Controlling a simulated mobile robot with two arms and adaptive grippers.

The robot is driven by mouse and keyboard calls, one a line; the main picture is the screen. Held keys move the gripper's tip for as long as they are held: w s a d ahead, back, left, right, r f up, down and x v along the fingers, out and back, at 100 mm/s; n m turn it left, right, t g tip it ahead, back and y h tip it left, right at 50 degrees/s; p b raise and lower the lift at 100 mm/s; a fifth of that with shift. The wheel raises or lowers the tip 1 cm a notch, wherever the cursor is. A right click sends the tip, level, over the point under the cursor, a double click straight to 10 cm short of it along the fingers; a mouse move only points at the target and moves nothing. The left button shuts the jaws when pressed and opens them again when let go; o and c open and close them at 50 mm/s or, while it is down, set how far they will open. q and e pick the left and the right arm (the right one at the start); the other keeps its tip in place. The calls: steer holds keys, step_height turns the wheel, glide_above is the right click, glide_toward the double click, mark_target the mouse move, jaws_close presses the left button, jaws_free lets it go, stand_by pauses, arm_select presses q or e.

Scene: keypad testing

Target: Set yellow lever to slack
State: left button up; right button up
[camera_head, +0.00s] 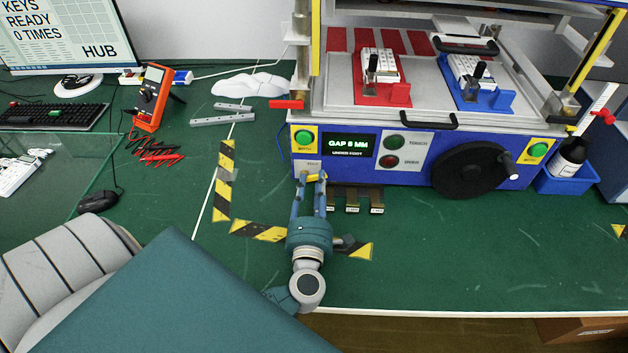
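The yellow lever (317,177) is a small yellow bar low on the left end of the blue test machine's front, below a grey label plate (307,165). My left gripper (311,180) reaches up to it from the front, its two blue fingers standing apart with green table showing between them. The fingertips are at the lever and partly hide it; I cannot tell whether they touch it. The lever's markings are too small or covered to read. My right gripper is not in view.
The blue machine (405,175) has a display (348,143) reading "GAP 8 MM", green and red buttons and a black handwheel (470,170). Dark metal blocks (352,198) lie right of my fingers. A red lever (286,104) sticks out at the upper left.

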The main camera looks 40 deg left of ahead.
arm_select(q)
steer(key=shift+w+a, duration=0.2)
steer(key=shift+w, duration=0.1)
jaws_close()
steer(key=m+p, duration=0.3)
steer(key=shift+d+f, duration=0.15)
steer(key=shift+w+f+m+p, duration=0.1)
steer(key=shift+f+m+p, duration=0.3)
steer(key=shift+m, duration=0.2)
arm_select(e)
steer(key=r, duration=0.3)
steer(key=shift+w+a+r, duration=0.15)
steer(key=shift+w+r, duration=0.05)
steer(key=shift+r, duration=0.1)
arm_select(q)
jaws_free()
